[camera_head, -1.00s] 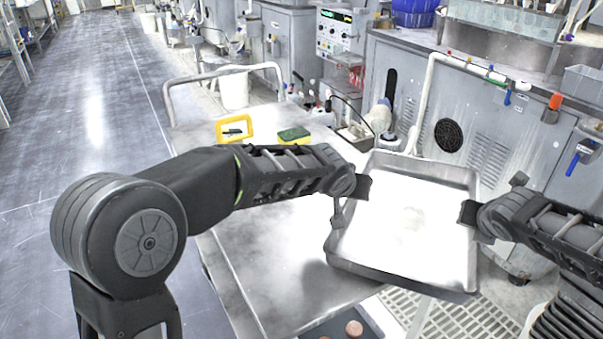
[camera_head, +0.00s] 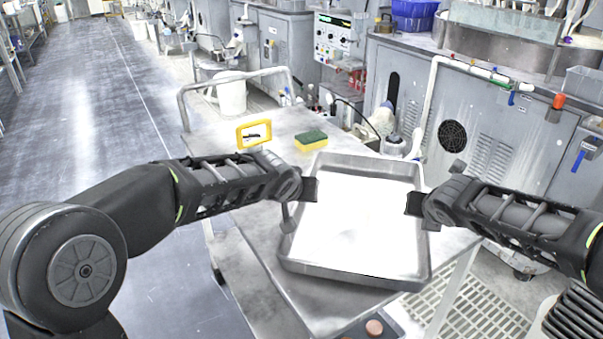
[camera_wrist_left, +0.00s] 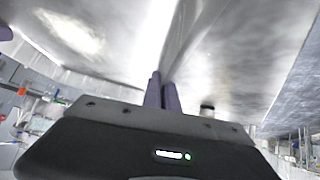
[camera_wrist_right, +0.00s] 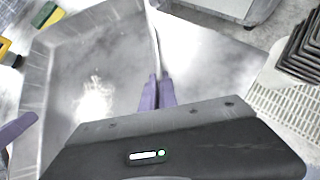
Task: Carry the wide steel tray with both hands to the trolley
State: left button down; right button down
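The wide steel tray (camera_head: 352,262) is a shallow rectangular pan, over the steel top of the trolley (camera_head: 250,222) in the head view. I cannot tell whether it touches the top. My left gripper (camera_head: 308,190) is shut on its left rim and my right gripper (camera_head: 416,203) is shut on its right rim. In the left wrist view the fingers (camera_wrist_left: 162,92) close together on the tray wall. In the right wrist view the fingers (camera_wrist_right: 157,92) pinch the rim, with the tray's inside (camera_wrist_right: 95,70) to their left. The tray looks empty.
A yellow-and-green sponge (camera_head: 311,140) and a yellow frame-like item (camera_head: 254,134) lie on the trolley top beyond the tray. A bent rail (camera_head: 235,75) rises at its far end. Grey machine cabinets (camera_head: 480,130) stand to the right; open floor (camera_head: 90,110) lies left.

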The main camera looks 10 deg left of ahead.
pick_arm(q)
jog(key=shift+r, duration=0.15)
pick_arm(e)
jog(key=shift+r, duration=0.15)
